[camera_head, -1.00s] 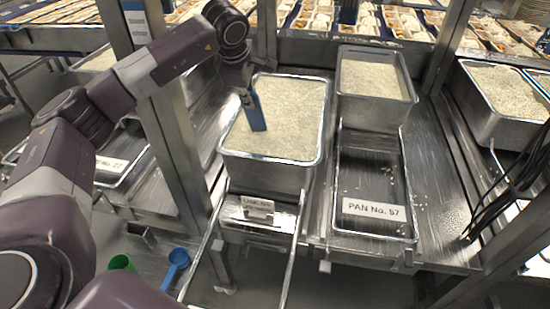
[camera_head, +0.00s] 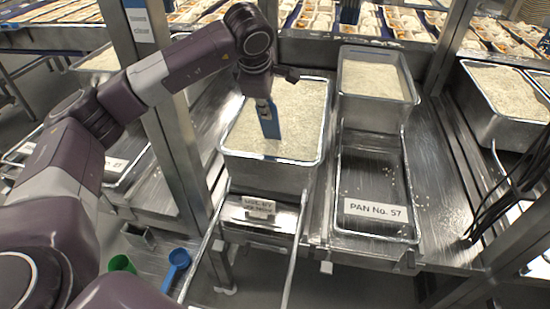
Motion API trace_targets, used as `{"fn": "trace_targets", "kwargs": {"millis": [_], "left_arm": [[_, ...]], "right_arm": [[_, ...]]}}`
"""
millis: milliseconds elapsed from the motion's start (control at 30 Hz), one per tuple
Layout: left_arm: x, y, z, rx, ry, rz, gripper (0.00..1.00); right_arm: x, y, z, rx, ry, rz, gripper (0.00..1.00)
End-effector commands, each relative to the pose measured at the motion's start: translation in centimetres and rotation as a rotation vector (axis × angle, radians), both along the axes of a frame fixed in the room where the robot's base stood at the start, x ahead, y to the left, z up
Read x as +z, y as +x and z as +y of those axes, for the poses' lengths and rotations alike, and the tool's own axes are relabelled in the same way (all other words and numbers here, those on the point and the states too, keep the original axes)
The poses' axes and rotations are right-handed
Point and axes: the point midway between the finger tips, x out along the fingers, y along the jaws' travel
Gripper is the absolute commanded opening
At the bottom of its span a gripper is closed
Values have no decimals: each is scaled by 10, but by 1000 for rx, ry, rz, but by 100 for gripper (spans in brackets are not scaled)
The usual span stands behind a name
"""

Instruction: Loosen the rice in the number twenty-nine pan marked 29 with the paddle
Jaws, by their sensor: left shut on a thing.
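A deep steel pan of white rice (camera_head: 268,177) stands at the middle of the bench. The card in front of it (camera_head: 258,207) is too blurred to read fully, and I cannot make out a 29 on any pan. My left gripper (camera_head: 262,92) is above the rice, shut on the blue paddle (camera_head: 269,122). The paddle points down, slightly tilted, with its lower end at the rice surface or just in it. The gripper hides the paddle's upper part. My right gripper is not in view.
A second rice pan (camera_head: 372,108) stands to the right, behind an almost empty tray marked PAN No. 57 (camera_head: 372,222). Another rice pan (camera_head: 492,128) is at far right. A steel post (camera_head: 172,125) stands left. A blue scoop (camera_head: 176,262) and green cup (camera_head: 121,264) lie lower left.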

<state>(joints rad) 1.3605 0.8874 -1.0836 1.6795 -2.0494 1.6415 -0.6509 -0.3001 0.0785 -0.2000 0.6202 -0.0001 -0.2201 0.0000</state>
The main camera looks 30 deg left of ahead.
Motion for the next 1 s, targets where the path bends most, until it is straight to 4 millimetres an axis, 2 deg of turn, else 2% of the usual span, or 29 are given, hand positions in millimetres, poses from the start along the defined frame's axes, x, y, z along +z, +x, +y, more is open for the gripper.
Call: {"fn": "trace_targets", "kwargs": {"millis": [367,1000], "left_arm": [[8,0,0,0,0,-2,0],[72,0,0,-1,0,-2,0]], "right_arm": [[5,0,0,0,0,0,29],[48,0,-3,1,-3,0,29]]}}
